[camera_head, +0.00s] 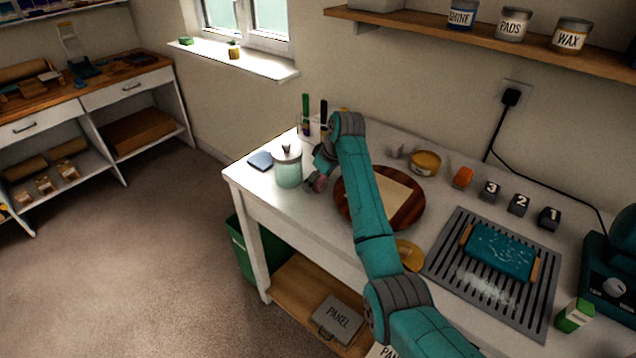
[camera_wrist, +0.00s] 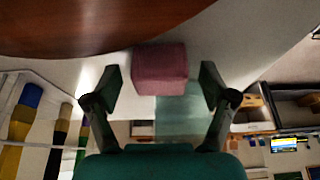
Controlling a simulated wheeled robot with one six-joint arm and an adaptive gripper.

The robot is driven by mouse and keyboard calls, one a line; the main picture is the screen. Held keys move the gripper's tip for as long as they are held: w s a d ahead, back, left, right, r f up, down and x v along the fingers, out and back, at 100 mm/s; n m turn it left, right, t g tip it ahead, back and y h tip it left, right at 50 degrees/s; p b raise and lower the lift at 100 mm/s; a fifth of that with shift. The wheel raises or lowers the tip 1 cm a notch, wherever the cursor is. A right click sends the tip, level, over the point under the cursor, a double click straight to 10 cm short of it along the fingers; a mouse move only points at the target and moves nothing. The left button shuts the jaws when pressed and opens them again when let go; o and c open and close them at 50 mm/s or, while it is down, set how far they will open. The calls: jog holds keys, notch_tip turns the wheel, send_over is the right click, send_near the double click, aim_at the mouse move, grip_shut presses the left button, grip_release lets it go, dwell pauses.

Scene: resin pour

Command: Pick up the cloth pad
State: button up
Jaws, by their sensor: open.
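A small dull pink block (camera_head: 320,184), which looks like the cloth pad, sits on the white table between the glass jar (camera_head: 288,168) and the round wooden board (camera_head: 408,213). In the wrist view the pink block (camera_wrist: 159,69) is between the two fingers of my gripper (camera_wrist: 161,85), with a gap on each side. My gripper (camera_head: 317,176) is open, low over the table, and partly hides the block in the head view. A flat dark blue square (camera_head: 260,160) also lies left of the jar; I cannot tell whether it is cloth.
The jar stands close to my gripper, and a holder with brushes (camera_head: 312,125) is behind it. A teal tray (camera_head: 500,252) on a slatted grey mat (camera_head: 450,255), a yellow tin (camera_head: 425,163) and numbered dark blocks (camera_head: 518,204) are to the right. The table's front left corner is bare.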

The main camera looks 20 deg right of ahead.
jog(key=c, duration=1.1)
jog(key=shift+c, duration=0.2)
jog(key=shift+r, duration=0.1)
notch_tip(320, 180, up, 10)
jog(key=shift+f, duration=0.1)
jog(key=shift+o, duration=0.9)
jog(key=shift+c, duration=0.8)
